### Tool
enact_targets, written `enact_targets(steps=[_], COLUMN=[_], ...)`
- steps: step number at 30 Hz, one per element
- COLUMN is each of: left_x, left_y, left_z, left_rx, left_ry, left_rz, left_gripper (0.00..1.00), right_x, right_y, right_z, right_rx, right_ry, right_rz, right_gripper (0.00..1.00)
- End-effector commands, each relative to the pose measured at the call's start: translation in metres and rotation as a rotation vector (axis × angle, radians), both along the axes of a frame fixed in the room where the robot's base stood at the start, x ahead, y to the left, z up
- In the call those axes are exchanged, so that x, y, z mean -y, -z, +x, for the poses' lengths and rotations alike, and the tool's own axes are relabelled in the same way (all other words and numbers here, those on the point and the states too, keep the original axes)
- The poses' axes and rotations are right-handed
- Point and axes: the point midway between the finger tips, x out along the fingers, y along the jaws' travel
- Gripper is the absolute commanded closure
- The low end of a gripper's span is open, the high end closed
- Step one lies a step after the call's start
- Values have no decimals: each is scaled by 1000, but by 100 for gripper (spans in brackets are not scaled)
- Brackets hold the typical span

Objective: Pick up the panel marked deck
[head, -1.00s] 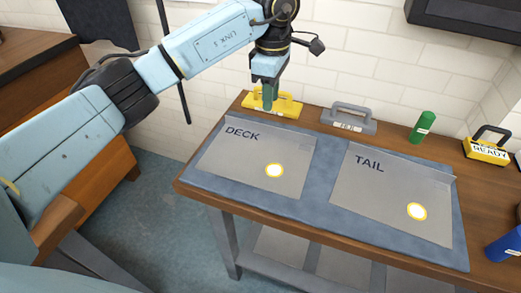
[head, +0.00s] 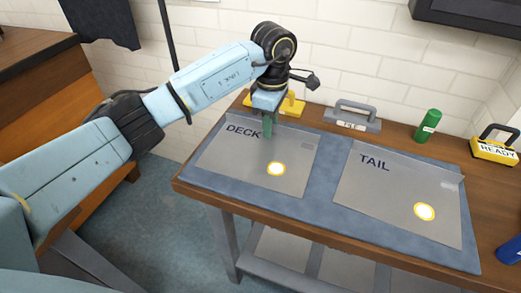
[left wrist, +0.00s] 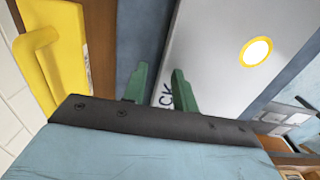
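The panel marked DECK (head: 233,160) lies flat on the blue mat, a grey sheet with a white, yellow-ringed spot near its front right. In the left wrist view the same panel (left wrist: 212,50) shows its ringed spot and part of its lettering. My left gripper (head: 267,133) is over the panel's back edge, right of the lettering. Its two green fingers (left wrist: 158,76) stand apart with nothing held between them. I cannot tell whether they touch the panel. My right gripper is not in view.
A panel marked TAIL (head: 385,195) lies on the blue mat (head: 328,180) to the right. Behind are a yellow handled block (head: 291,105), partly hidden by my gripper, and a grey one (head: 352,118). A green cylinder (head: 428,126) and a READY block (head: 494,151) stand right.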

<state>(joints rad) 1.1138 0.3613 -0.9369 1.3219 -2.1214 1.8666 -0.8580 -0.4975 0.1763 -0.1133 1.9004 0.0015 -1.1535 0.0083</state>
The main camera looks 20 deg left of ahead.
Motion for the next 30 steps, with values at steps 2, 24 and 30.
enact_targets(steps=[2,24,30], left_x=[0,0,0], left_y=[0,-15,-55], left_z=[0,1,1], left_rx=[0,4,5], left_ry=[0,-1,0], left_rz=[0,0,0], left_gripper=[81,100,100], right_x=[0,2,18], right_y=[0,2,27], right_z=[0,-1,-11], right_rx=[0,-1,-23], right_ry=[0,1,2], right_rz=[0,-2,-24], right_gripper=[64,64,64])
